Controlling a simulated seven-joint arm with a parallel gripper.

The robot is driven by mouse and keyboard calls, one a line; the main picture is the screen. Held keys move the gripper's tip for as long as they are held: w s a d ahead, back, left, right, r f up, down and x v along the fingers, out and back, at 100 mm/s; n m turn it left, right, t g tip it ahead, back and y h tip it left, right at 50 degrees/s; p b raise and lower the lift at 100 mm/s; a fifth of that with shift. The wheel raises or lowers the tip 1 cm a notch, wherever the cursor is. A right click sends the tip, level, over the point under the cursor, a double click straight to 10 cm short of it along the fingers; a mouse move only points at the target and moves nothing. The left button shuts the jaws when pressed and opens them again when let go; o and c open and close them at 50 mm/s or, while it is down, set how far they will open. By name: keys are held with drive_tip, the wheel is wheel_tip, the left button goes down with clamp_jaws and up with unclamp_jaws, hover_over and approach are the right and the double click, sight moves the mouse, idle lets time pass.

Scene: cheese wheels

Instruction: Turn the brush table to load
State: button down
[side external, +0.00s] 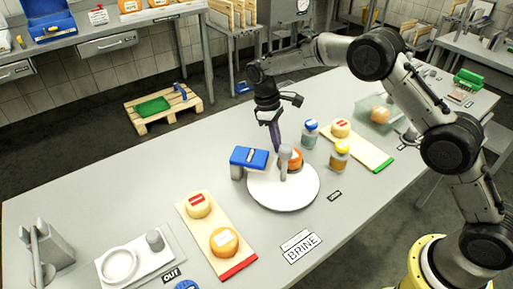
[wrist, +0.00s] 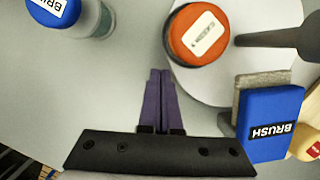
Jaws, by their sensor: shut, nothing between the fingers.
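The brush table is a round white turntable (side external: 300,200) in the middle of the workbench; part of it also shows in the wrist view (wrist: 222,88). An orange cheese wheel (side external: 296,160) with a pale label sits on it, seen from above in the wrist view (wrist: 197,36). A grey upright handle (side external: 284,167) stands near the cheese. A blue block marked BRUSH (wrist: 268,125), with a grey pad, stands at the turntable's edge; it shows in the side view too (side external: 249,158). My gripper (side external: 277,146) points down behind the turntable, its purple fingers (wrist: 160,72) shut and empty, apart from the cheese.
A blue-lidded jar (side external: 310,131) and a yellow-lidded jar (side external: 340,156) stand right of the turntable. A green-ended board (side external: 365,151) with one cheese lies beyond. A red-ended board (side external: 207,227) with two cheeses lies front left. A BRINE sign (side external: 299,246) lies in front.

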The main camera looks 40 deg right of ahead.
drive_tip(key=shift+s+d+m+y, duration=0.2)
drive_tip(key=shift+s+d+m, duration=0.35)
drive_tip(key=shift+d+m, duration=0.25)
drive_tip(key=shift+s+d+m+y, duration=0.2)
drive_tip(key=shift+s+d+m, duration=0.35)
drive_tip(key=shift+m, duration=0.35)
drive_tip(key=shift+s+d+m+y, duration=0.3)
drive_tip(key=shift+s+d+m, duration=0.35)
drive_tip(key=shift+s+m, duration=0.45)
drive_tip(key=shift+w, duration=0.1)
